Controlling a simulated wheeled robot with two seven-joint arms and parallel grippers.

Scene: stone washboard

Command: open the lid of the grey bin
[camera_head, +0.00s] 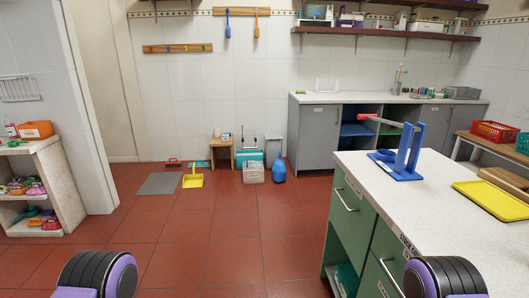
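A narrow grey bin (272,146) stands on the floor against the far tiled wall, just left of the grey cabinets. Its lower part is partly hidden by a blue rounded container (279,169) in front of it. It is too small and far to tell how its lid stands. Only rounded black and purple parts of my two arms show at the bottom left and bottom right. Neither gripper's fingers are in view, and my arms are far from the bin.
A light grey box (253,173) and a teal bucket (246,157) stand left of the bin. A yellow dustpan (193,178) and grey mat (160,184) lie further left. A green-fronted counter (355,220) blocks the right. Red floor (215,230) between is clear.

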